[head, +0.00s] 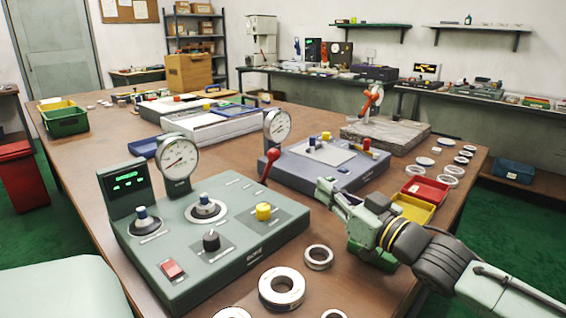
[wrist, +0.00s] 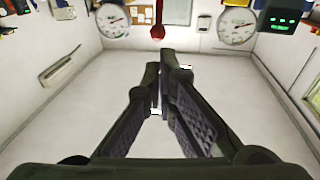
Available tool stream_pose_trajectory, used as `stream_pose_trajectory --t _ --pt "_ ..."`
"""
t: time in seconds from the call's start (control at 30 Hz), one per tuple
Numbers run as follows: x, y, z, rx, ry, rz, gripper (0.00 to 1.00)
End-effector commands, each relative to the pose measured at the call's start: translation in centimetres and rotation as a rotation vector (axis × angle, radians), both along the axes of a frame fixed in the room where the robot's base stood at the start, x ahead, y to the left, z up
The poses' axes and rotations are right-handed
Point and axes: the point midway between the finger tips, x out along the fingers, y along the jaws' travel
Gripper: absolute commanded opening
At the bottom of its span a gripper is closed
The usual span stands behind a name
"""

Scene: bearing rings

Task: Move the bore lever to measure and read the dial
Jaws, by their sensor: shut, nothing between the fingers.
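The green bore station (head: 215,245) stands on the table with a round white dial (head: 178,157) and a green-lit display (head: 127,180). The dial's marks are too small to read. The bore lever (head: 270,163) has a red ball knob and rises at the station's back right edge. My gripper (head: 322,188) is to the right of the lever, apart from it, with its fingers shut and empty. In the wrist view the shut fingers (wrist: 160,85) point toward the red knob (wrist: 157,32), with the bore dial (wrist: 237,25) and display (wrist: 278,24) at upper right.
A blue-grey station (head: 325,165) with its own dial (head: 277,125) stands behind the lever. Several steel rings (head: 282,288) lie at the table's front. Red (head: 425,190) and yellow (head: 412,208) trays are beside my arm. A granite block (head: 385,135) is farther back.

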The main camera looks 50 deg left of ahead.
Motion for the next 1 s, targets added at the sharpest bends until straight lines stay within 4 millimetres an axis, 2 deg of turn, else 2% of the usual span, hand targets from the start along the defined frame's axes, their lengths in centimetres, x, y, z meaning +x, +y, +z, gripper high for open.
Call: stream_pose_trajectory --t 0.13,0.27,0.7,0.83,1.0 --pt "0.0 0.3 0.1 0.002 0.001 0.001 0.0" --pt "0.0 1.7 0.2 0.004 0.003 0.003 0.0" --pt "0.3 10.5 0.9 0.001 0.005 0.003 0.0" --pt "0.4 12.4 1.1 0.0 0.002 0.001 0.0" --pt "0.5 13.7 1.2 0.0 0.001 0.0 0.0"
